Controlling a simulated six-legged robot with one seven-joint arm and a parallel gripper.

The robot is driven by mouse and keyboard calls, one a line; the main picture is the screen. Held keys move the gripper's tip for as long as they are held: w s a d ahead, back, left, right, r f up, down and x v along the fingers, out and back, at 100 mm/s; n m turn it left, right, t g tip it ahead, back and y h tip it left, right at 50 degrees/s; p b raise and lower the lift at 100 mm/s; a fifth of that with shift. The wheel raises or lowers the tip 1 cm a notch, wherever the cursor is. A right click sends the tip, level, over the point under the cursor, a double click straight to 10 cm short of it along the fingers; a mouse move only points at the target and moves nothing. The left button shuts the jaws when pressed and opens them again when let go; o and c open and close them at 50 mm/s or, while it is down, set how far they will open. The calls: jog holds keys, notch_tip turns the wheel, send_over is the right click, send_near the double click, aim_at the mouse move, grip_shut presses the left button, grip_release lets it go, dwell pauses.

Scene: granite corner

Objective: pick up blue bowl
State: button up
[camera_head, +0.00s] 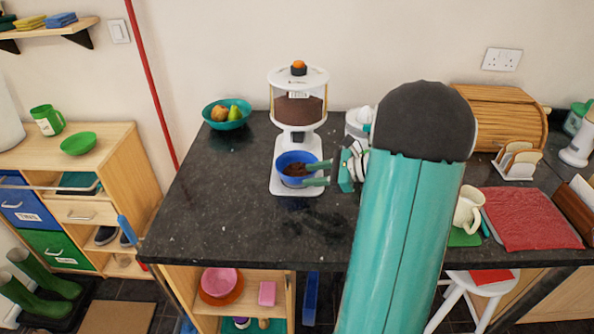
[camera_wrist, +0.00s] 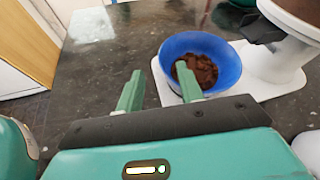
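The blue bowl (camera_head: 284,161) stands upright on the white base of a dispenser on the dark counter, holding brown granules (camera_head: 297,169). It also shows in the wrist view (camera_wrist: 222,61), right of centre. My gripper (camera_head: 307,174) comes in from the right in the head view, with its green fingers apart and nothing held. In the wrist view, the right finger of my gripper (camera_wrist: 162,78) overlaps the bowl's near edge and contents, while the left finger is clear of the bowl. Whether either finger touches the bowl cannot be told.
The dispenser (camera_head: 299,77) rises directly behind the bowl. A teal fruit bowl (camera_head: 211,116) stands at the back left. A white appliance (camera_head: 359,121) is behind my arm. A cream jug (camera_head: 467,210) and red cloth (camera_head: 528,219) are to the right. The counter's left front is clear.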

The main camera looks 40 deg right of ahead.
aim_at(285, 175)
jog(key=x, duration=0.4)
jog(key=shift+w+f, duration=0.2)
jog(key=shift+w, duration=0.15)
grip_shut()
jog(key=shift+r, duration=0.55)
notch_tip(285, 175, up, 2)
jog(key=shift+r, duration=0.1)
jog(key=s+a+r, duration=0.8)
jog(key=a+r, duration=0.1)
jog(key=a, duration=0.2)
jog(key=shift+a+r, duration=0.25)
jog(key=shift+r, duration=0.1)
